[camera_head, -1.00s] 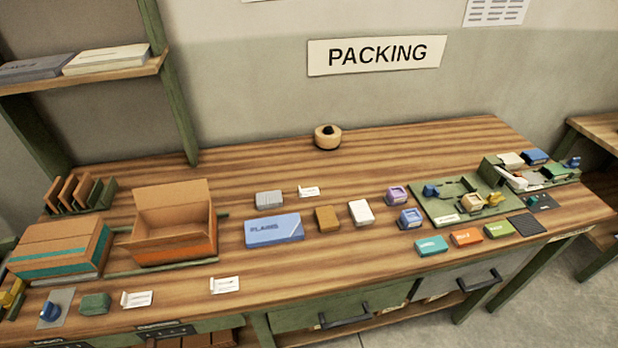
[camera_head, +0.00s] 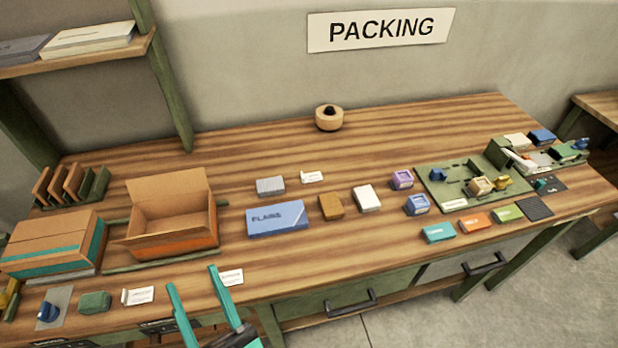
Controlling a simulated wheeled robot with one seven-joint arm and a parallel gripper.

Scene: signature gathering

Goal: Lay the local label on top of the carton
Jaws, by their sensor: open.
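Small white labels lie on the bench. One (camera_head: 139,296) is at the front left, one (camera_head: 231,277) is at the front centre, and one (camera_head: 312,177) is farther back. Their print is too small to read, so I cannot tell which is the local label. An open carton (camera_head: 180,247) with an orange band stands on the left. A closed carton (camera_head: 48,247) with a teal stripe stands left of it. My teal gripper (camera_head: 193,278) is open and empty at the front edge, between the two front labels. Its right finger overlaps the centre label's left edge in the picture.
A blue box (camera_head: 277,219), a brown block (camera_head: 331,207) and a white block (camera_head: 367,198) stand mid-bench. A green block (camera_head: 95,301) and a blue-knobbed thing (camera_head: 48,311) are at the front left. A tape roll (camera_head: 329,117) stands at the back. Bench front centre is mostly clear.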

